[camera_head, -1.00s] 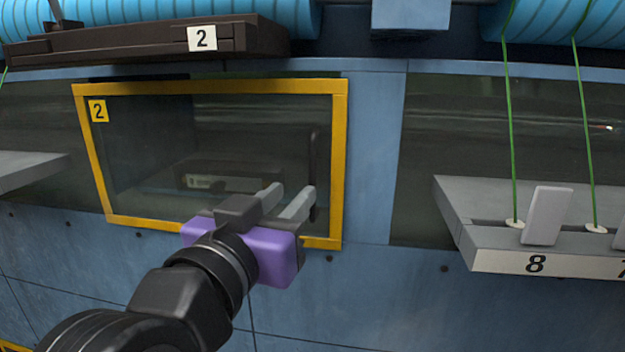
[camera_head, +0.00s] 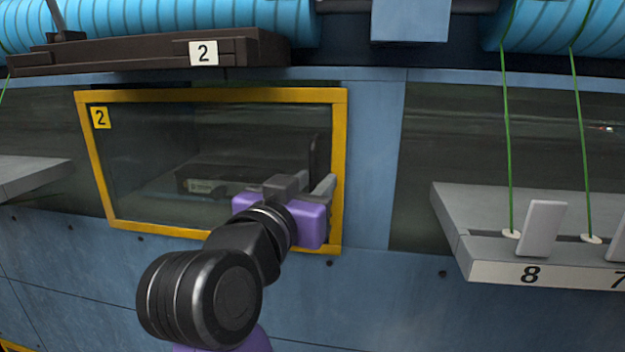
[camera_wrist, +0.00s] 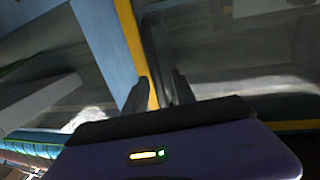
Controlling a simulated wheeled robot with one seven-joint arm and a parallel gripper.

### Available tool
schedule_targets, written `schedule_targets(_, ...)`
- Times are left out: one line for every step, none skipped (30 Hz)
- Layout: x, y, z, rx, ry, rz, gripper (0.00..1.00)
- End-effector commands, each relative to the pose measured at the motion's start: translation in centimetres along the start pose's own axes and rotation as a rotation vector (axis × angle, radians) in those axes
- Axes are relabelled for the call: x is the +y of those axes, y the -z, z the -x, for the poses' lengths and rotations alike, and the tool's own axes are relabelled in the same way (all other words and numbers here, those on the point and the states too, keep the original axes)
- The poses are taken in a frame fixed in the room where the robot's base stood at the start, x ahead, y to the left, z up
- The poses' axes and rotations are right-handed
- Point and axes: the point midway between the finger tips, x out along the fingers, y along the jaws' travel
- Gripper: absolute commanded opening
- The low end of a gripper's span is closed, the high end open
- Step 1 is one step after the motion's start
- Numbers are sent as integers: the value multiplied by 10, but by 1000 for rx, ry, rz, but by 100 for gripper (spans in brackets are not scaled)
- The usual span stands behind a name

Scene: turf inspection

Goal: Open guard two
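Guard two (camera_head: 340,130) is a clear panel in a yellow frame with a yellow "2" tag (camera_head: 101,118) at its upper left. It sits closed, flush with the blue machine wall. Its dark upright handle (camera_head: 314,153) is near the right side of the frame; my gripper hides the lower part. My gripper (camera_head: 316,182) is at the handle's lower part, fingers apart. In the wrist view, the dark handle (camera_wrist: 152,45) runs down between the two fingers of my gripper (camera_wrist: 160,88). I cannot tell whether either finger touches it.
A dark brown unit labelled 2 (camera_head: 130,55) juts out above the guard. A grey shelf marked 8 (camera_head: 480,270), with green strands running up, sticks out at right. Another grey ledge (camera_head: 35,172) sticks out at far left. The blue wall (camera_head: 372,180) right of the guard is bare.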

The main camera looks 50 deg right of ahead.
Motion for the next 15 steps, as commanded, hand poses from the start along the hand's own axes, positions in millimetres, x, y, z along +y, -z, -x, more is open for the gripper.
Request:
schedule_targets(0,0,0,0,0,0,32)
schedule_targets(0,0,0,0,0,0,30)
schedule_targets(0,0,0,0,0,0,22)
schedule_targets(0,0,0,0,0,0,16)
schedule_targets(0,0,0,0,0,0,10)
schedule_targets(0,0,0,0,0,0,3)
schedule_targets(0,0,0,0,0,0,0)
schedule_targets(0,0,0,0,0,0,0)
schedule_targets(0,0,0,0,0,0,0)
schedule_targets(0,0,0,0,0,0,0)
schedule_targets(0,0,0,0,0,0,0)
schedule_targets(0,0,0,0,0,0,0)
schedule_targets(0,0,0,0,0,0,0)
schedule_targets(0,0,0,0,0,0,0)
schedule_targets(0,0,0,0,0,0,0)
